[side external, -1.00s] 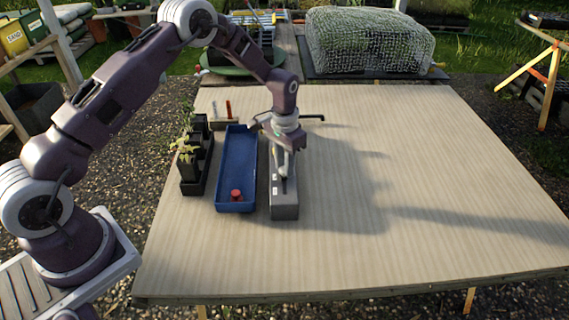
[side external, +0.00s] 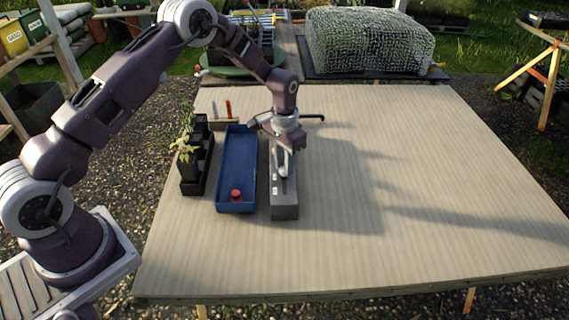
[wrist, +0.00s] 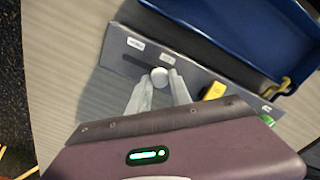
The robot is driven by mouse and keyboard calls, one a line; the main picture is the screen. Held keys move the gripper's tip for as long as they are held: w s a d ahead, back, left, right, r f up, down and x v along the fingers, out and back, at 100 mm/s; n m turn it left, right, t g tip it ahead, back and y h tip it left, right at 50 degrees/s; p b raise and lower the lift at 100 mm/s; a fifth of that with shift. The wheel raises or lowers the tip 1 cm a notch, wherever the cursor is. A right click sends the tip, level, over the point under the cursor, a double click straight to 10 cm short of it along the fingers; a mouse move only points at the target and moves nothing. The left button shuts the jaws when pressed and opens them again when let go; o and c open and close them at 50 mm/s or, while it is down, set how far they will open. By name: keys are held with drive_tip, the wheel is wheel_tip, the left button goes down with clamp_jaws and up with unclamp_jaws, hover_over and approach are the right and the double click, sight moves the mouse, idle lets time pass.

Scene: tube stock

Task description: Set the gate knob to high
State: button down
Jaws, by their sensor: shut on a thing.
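The grey gate box (side external: 285,212) stands on the table, right of a blue tray. In the wrist view its top (wrist: 190,72) has a dark slot and two small white labels, too small to read. The round pale gate knob (wrist: 159,76) sits in the slot, beside the right-hand label (wrist: 166,54); bare slot shows to its left. My gripper (wrist: 158,84) is shut on the knob, one pale finger on each side. In the side view my gripper (side external: 283,176) is low over the box and largely hides the knob.
The blue tray (side external: 236,150) holds a red piece (side external: 236,195) near its front. Black pots with plants (side external: 190,165) stand left of it. Yellow (wrist: 214,91) and green (wrist: 267,121) parts lie along the box in the wrist view. The table's right side is clear.

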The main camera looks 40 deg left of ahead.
idle(0.5)
drive_tip(key=shift+s+d, duration=1.95)
drive_tip(key=shift+d, duration=0.05)
drive_tip(key=c, duration=1.2)
unclamp_jaws()
drive_tip(key=shift+c, duration=0.2)
drive_tip(key=shift+o, duration=0.4)
drive_tip(key=shift+r, duration=0.15)
wheel_tip(320, 180, up, 7)
